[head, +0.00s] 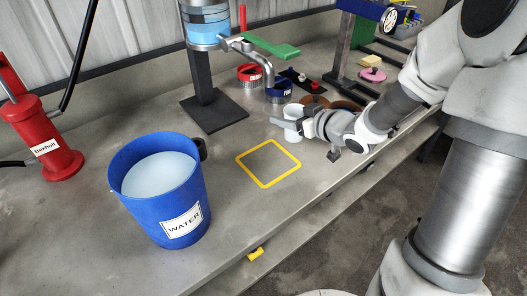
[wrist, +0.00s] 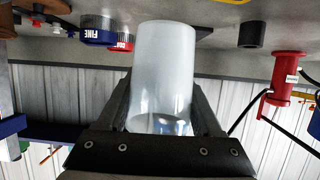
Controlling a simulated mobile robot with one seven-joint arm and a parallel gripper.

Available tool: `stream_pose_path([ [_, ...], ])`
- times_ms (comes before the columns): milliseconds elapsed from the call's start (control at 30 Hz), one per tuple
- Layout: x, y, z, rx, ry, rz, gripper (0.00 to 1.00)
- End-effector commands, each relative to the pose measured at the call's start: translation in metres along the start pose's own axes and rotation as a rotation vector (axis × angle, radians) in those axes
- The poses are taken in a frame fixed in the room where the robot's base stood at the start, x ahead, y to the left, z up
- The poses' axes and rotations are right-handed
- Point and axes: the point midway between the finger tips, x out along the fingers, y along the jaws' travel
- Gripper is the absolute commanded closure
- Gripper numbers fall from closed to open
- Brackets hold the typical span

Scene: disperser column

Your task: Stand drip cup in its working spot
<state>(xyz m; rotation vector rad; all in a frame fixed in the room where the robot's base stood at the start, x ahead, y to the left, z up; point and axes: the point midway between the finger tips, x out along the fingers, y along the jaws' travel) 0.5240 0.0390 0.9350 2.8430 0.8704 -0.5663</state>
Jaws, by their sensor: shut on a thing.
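A small whitish translucent cup (wrist: 163,65), taken as the drip cup, is held between the two fingers of my gripper (wrist: 165,100) in the wrist view. In the head view the cup (head: 293,113) shows partly behind my gripper (head: 290,124), low over the bench. I cannot tell whether its base touches the bench. The column (head: 208,28) holds blue liquid on a black stand. Its grey spout (head: 262,66) with a green lever (head: 271,46) is behind and left of the cup. A yellow square outline (head: 268,163) marks bare bench left of my gripper.
A blue water bucket (head: 160,195) stands front left, with a red device (head: 45,140) behind it. Red (head: 250,74) and blue (head: 279,91) labelled rings sit near the spout. The black stand base (head: 215,113) lies behind the square. The bench's front edge runs below my arm.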

Motion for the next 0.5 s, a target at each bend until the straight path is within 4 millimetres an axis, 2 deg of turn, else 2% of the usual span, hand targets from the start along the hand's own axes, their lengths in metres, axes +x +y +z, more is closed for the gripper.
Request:
stream_pose_path([
  [33,0.011,-0.013,0.011,-0.001,0.000,-0.005,0.86],
  [200,0.033,-0.043,0.023,-0.002,0.000,-0.004,0.86],
  [333,0.042,-0.056,0.026,-0.001,0.001,-0.001,0.86],
  [500,0.046,-0.060,0.031,0.001,-0.001,0.001,0.86],
])
